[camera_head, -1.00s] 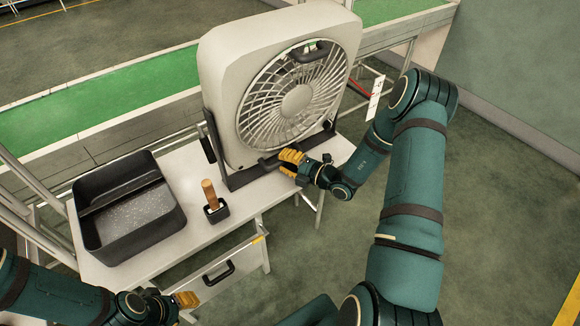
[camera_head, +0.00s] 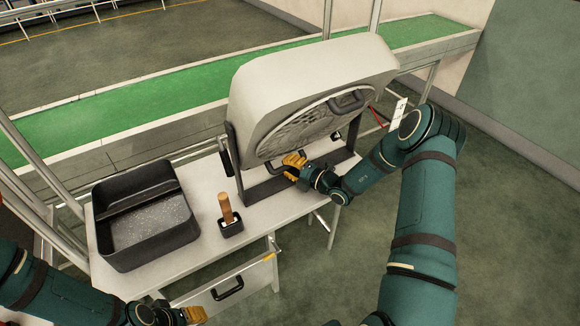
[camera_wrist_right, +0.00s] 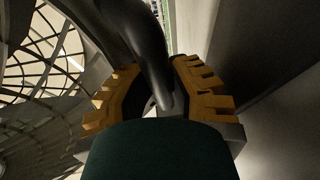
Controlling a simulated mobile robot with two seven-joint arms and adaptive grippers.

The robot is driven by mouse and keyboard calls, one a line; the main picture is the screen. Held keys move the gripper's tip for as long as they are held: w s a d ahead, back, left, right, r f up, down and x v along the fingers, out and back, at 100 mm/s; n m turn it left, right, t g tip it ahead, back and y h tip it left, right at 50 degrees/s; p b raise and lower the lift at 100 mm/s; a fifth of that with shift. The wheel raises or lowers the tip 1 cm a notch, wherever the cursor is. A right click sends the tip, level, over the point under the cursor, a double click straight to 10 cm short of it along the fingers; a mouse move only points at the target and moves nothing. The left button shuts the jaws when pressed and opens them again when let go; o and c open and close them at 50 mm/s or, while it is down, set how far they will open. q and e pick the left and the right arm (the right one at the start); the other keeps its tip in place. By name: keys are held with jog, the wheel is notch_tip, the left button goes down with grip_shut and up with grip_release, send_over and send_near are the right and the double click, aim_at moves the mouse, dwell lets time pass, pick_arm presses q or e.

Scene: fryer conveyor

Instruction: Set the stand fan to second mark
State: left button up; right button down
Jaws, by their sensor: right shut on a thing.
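The stand fan (camera_head: 300,85), a pale box with a round grille, sits in a dark U-shaped stand (camera_head: 262,190) on the white table. Its body is tilted in the stand, with the grille facing down toward the front. My right gripper (camera_head: 293,164) is at the fan's lower edge. In the right wrist view its yellow fingers (camera_wrist_right: 160,90) are closed around a dark curved handle (camera_wrist_right: 145,50), with the grille at left. I cannot make out any tilt marks. My left gripper (camera_head: 192,315) is low at the bottom edge, away from the fan; its opening is unclear.
A black basin (camera_head: 148,238) and a small dark holder with a wooden-handled item (camera_head: 228,212) stand on the table (camera_head: 200,180) left of the fan. A drawer (camera_head: 232,288) is below in front. A green conveyor (camera_head: 110,110) runs behind.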

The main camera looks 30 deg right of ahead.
jog(key=c, duration=0.9)
grip_release()
jog(key=shift+o, duration=0.2)
jog(key=v, duration=1.2)
